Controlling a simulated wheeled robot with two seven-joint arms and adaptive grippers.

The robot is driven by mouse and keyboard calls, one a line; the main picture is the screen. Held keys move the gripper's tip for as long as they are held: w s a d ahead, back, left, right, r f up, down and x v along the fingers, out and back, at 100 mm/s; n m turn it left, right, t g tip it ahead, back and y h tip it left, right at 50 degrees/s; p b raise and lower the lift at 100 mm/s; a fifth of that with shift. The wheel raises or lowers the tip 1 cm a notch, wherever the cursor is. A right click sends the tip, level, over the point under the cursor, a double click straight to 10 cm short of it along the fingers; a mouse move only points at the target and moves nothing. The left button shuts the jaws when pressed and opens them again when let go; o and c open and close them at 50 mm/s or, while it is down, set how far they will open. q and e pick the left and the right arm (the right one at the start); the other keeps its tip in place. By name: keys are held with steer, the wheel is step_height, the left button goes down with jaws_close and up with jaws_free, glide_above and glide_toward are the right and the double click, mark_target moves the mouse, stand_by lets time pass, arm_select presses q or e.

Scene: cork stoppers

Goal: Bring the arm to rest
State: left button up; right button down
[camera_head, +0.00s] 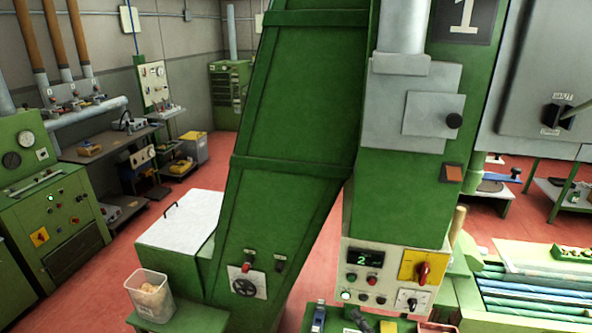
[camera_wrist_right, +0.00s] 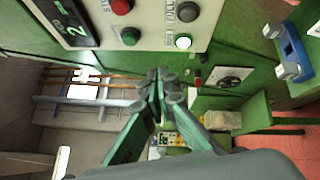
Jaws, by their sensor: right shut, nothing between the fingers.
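My right gripper (camera_wrist_right: 160,88) shows in the right wrist view with its dark fingertips together and nothing between them. It points past the control panel (camera_wrist_right: 150,20) of the green machine, apart from its buttons as far as I can tell. In the head view the same panel (camera_head: 385,284) carries a display reading 2, small buttons, a lit lamp (camera_head: 346,295) and a red rotary switch (camera_head: 423,272) on a yellow plate. I cannot make out the right gripper clearly in the head view. My left gripper is in neither view.
A clear bin (camera_head: 150,296) with pale contents stands on a green ledge at lower left. A blue object (camera_head: 318,316) lies at the bottom edge of the head view, and the wrist view shows a blue fixture (camera_wrist_right: 292,52). Red floor (camera_head: 110,270) lies open at left.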

steer(key=s+d+f+m+g+h, duration=0.3)
steer(key=s+d+f+m, duration=0.3)
steer(key=f, duration=0.3)
steer(key=s+d+f+m+g+h, duration=0.35)
steer(key=s+f+m, duration=0.25)
steer(key=f+m, duration=0.35)
steer(key=s+d+f+m+g, duration=0.2)
steer(key=s+f+m, duration=0.1)
steer(key=s, duration=0.4)
steer(key=s+d+f+m+g+h, duration=0.1)
steer(key=s+d+f+m+g, duration=0.1)
steer(key=s+f+m+g, duration=0.3)
steer(key=s+d+f+m, duration=0.1)
steer(key=s+d+m, duration=0.1)
steer(key=s, duration=0.6)
step_height(320, 180, down, 30)
steer(key=s+a+g+b, duration=0.1)
steer(key=g, duration=0.1)
steer(key=s+f+n+b, duration=0.1)
steer(key=s+f, duration=1.8)
steer(key=shift+s+f+g, duration=0.15)
steer(key=shift+s+g, duration=0.2)
steer(key=shift+s, duration=0.05)
